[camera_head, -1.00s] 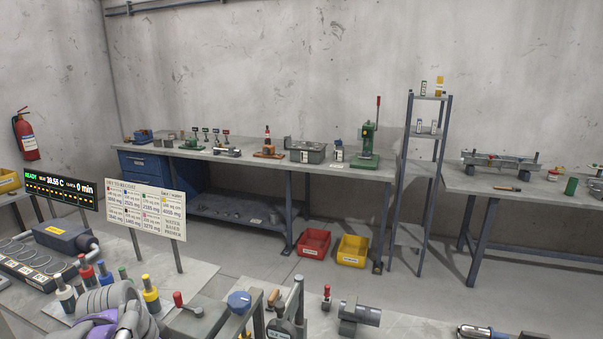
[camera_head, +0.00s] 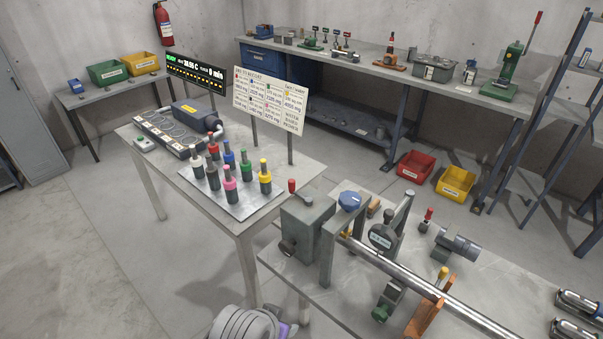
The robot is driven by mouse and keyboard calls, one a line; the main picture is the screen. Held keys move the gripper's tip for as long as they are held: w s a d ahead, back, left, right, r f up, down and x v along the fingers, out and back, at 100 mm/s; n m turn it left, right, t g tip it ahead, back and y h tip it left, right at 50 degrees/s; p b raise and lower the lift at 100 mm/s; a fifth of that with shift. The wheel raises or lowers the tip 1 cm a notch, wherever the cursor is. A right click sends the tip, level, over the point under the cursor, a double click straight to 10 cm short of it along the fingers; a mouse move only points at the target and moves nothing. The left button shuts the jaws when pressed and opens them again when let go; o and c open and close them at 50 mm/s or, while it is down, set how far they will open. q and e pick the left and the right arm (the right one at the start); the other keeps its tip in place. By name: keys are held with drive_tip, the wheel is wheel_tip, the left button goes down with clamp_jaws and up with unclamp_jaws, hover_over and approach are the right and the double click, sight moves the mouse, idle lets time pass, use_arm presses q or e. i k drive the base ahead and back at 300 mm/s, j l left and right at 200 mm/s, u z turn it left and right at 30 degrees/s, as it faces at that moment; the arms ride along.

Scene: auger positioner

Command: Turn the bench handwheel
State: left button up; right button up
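The bench device (camera_head: 310,228) stands on the grey bench at lower centre. I cannot tell which of these is the handwheel. A long steel shaft (camera_head: 430,292) runs from the device to the lower right. A grey and purple part of my arm shows at the bottom edge; neither gripper is in view.
A dial gauge (camera_head: 382,237) and an orange support (camera_head: 432,307) stand along the shaft. A plate (camera_head: 228,197) with several colour-capped bottles is on the left table. A label board (camera_head: 269,101) stands behind it. Red (camera_head: 414,167) and yellow (camera_head: 456,184) bins sit on the floor.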

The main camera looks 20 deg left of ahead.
sight(286, 247)
drive_tip(key=j+z, duration=0.1)
drive_tip(key=j, duration=1.65)
drive_tip(key=i, duration=0.05)
